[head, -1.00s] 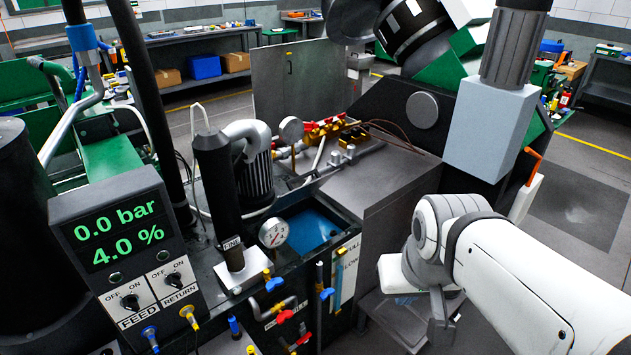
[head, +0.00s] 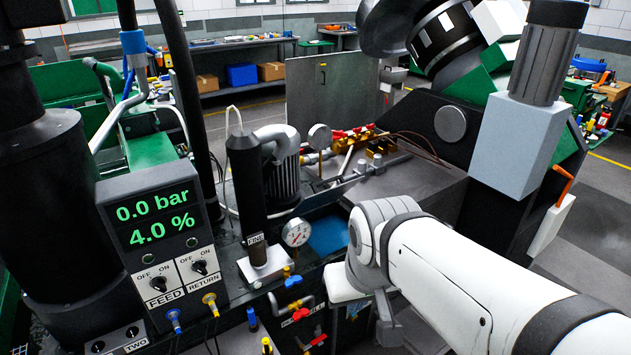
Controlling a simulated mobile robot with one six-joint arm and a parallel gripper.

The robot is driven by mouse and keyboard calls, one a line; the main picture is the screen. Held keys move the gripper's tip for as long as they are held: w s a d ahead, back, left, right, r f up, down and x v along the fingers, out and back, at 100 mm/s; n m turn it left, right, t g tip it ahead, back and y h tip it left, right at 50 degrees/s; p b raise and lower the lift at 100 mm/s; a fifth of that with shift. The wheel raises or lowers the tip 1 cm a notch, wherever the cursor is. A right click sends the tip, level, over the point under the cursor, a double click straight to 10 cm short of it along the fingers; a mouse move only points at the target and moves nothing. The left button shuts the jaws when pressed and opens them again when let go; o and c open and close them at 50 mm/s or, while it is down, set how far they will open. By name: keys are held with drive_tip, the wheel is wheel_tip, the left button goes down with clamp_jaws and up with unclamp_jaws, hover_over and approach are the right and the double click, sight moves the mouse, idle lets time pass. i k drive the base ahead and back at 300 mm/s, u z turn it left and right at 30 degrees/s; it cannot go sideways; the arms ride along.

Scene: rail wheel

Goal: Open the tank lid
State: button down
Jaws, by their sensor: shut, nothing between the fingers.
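The tank is the dark-framed basin (head: 326,212) in the middle of the machine, and a blue surface (head: 328,236) shows inside it. A grey metal top (head: 425,190) adjoins it on the right. I cannot tell surely which plate is the tank lid; a grey upright panel (head: 333,85) with a small dark handle stands behind the machine. My white arm reaches in from the lower right, and its wrist covers the tank's front right part. My gripper (head: 384,335) points down in front of the tank, small and partly hidden. It looks shut and empty.
A control box (head: 160,240) reading 0.0 bar and 4.0 % stands at left. A black filter column (head: 246,190), a gauge (head: 296,232) and several coloured valves (head: 298,305) crowd the tank's left and front. A brass manifold (head: 350,140) lies behind. A grey box (head: 520,145) hangs at right.

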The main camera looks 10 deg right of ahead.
sight(317, 200)
drive_tip(key=z, duration=0.05)
drive_tip(key=i, duration=1)
drive_tip(key=u, duration=0.05)
